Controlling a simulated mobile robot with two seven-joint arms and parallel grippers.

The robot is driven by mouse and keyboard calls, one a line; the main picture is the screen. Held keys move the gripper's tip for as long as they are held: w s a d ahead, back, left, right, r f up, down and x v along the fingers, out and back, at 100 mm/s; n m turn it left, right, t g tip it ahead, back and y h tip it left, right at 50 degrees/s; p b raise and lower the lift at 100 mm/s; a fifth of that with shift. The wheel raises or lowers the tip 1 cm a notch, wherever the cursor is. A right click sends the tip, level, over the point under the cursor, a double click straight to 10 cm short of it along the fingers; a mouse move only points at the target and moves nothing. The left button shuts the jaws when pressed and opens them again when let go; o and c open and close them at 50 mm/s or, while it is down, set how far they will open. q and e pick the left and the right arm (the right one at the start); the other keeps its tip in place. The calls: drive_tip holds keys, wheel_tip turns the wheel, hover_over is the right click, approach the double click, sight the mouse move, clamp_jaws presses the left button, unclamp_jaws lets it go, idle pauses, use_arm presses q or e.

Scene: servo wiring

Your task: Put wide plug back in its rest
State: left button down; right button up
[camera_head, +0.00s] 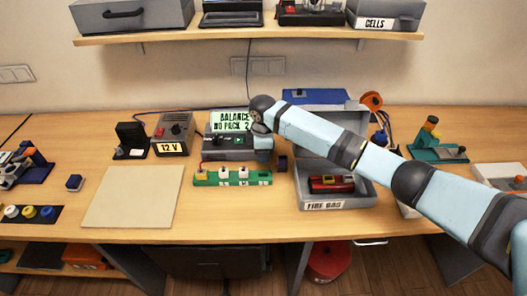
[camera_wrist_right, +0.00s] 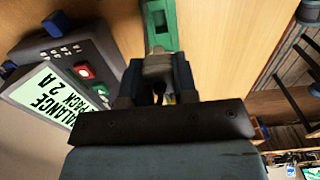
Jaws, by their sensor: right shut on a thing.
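The green rest strip (camera_head: 232,178) lies on the table in front of the charger, with small pale and yellow plugs standing along it. Its green end also shows in the right wrist view (camera_wrist_right: 160,22). My right gripper (camera_wrist_right: 157,82) is shut on a pale grey plug (camera_wrist_right: 158,66), which I take to be the wide plug. The plug is at the near end of the green strip in that view; I cannot tell whether it is seated or just above. In the head view my right gripper (camera_head: 264,158) is over the strip's right part, mostly hiding the plug. My left gripper is not in view.
The charger (camera_head: 230,142) with its lit screen stands right behind the strip. A grey fire bag tray (camera_head: 325,205) holding a red pack is close on the right. A bare beige board (camera_head: 132,197) lies left.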

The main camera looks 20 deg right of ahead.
drive_tip(key=shift+r, duration=0.15)
drive_tip(key=shift+f, duration=0.25)
wheel_tip(320, 180, down, 3)
drive_tip(key=shift+f+b, duration=0.2)
drive_tip(key=shift+b, duration=0.2)
drive_tip(key=shift+f+b, duration=0.35)
drive_tip(key=shift+f, duration=0.75)
drive_tip(key=shift+p, duration=0.55)
drive_tip(key=shift+p, duration=0.3)
drive_tip(key=shift+p, duration=0.35)
idle(0.3)
